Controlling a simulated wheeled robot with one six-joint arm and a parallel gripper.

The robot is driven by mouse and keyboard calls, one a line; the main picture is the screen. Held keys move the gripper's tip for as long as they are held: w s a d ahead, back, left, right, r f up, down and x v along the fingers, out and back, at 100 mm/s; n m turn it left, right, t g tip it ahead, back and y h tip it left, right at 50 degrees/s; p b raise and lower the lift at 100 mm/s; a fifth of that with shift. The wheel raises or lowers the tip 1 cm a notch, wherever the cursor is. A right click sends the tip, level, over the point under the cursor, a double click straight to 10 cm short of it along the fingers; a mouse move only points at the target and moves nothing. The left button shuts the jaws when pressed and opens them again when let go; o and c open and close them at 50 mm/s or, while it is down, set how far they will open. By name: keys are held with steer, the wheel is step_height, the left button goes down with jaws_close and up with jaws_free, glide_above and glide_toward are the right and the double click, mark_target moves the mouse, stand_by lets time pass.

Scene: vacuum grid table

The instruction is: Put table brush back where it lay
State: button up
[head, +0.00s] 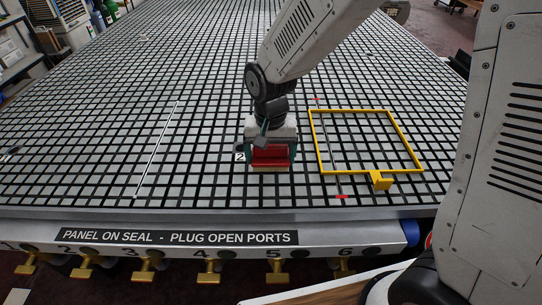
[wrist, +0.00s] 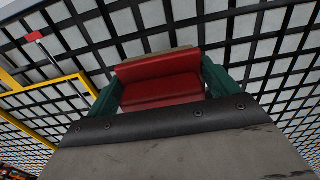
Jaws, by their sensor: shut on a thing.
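The table brush has a red body (head: 270,155) with a pale strip along its lower edge. My gripper (head: 269,153) is shut on it, with one green finger at each side. In the wrist view the red brush (wrist: 160,82) fills the space between the green fingers, and the pale strip shows along its far edge. The brush is at or just above the grid table (head: 215,185), near its front edge. I cannot tell whether it touches the surface.
A yellow frame (head: 316,140) with a yellow block lies right of my gripper, crossed by a thin rod with red ends. A white rod (head: 158,146) lies to the left. A small tag marked 2 (head: 240,157) is beside my gripper.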

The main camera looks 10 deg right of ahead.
steer(key=shift+a+f, duration=0.1)
steer(key=shift+f, duration=0.7)
steer(key=shift+f, duration=0.6)
steer(key=o, duration=0.7)
steer(key=shift+o, duration=0.2)
